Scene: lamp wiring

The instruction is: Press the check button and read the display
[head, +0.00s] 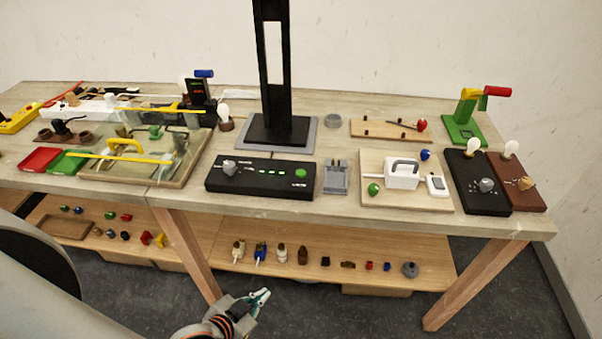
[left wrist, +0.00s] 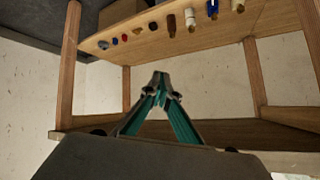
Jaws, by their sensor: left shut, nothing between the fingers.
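A black control box (head: 262,178) stands near the front of the table in the head view. It has a grey knob (head: 230,168), a row of small lit green-white marks and a round green button (head: 300,174) at its right end. A small black upright unit (head: 196,92) with a reddish lit display stands at the back left; its reading is too small to make out. My left gripper (head: 262,297) is shut and empty, low in front of the table and well below the box. Its teal fingers meet at the tips in the left wrist view (left wrist: 160,78). My right gripper is out of view.
A tall black post (head: 272,70) stands behind the box. A clear cover with a yellow handle (head: 126,146) is to the left. A white case (head: 402,173) and bulb boards are to the right. The lower shelf (head: 335,272) holds several small parts.

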